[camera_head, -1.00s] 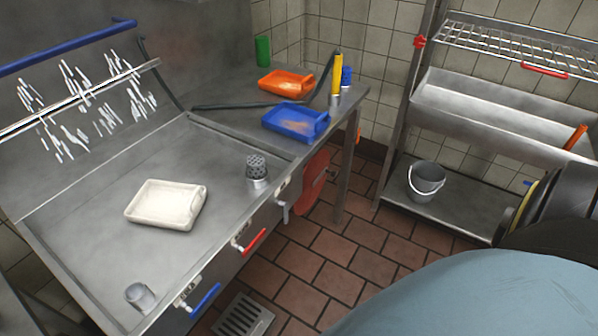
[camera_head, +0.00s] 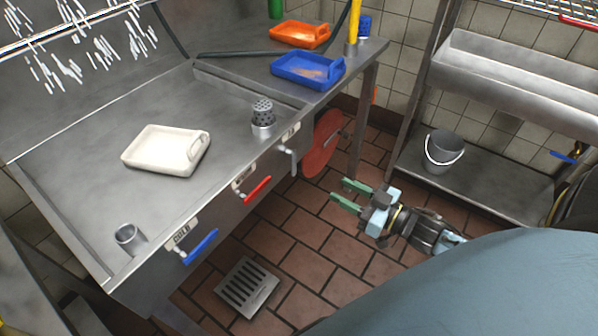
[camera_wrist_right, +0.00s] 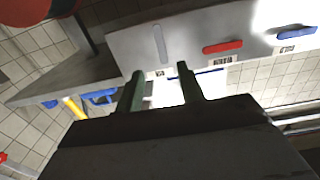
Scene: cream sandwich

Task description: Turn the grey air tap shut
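The grey air tap (camera_head: 291,159) is on the front panel of the steel sink, at the right end of the row of taps. Its lever hangs down the panel. In the right wrist view the grey lever (camera_wrist_right: 160,44) lies ahead, roughly between the fingers and apart from them. My right gripper (camera_head: 341,190) has green fingers, spread apart with nothing between them. It is over the floor, to the right of the tap and a little lower in the head view. It also shows in the wrist view (camera_wrist_right: 160,70). My left gripper is not in view.
A red lever (camera_head: 257,190) and a blue lever (camera_head: 201,247) are further left on the panel. A round red disc (camera_head: 322,144) is close right of the grey tap, near the table leg (camera_head: 362,120). A rack with a bucket (camera_head: 443,155) stands at right.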

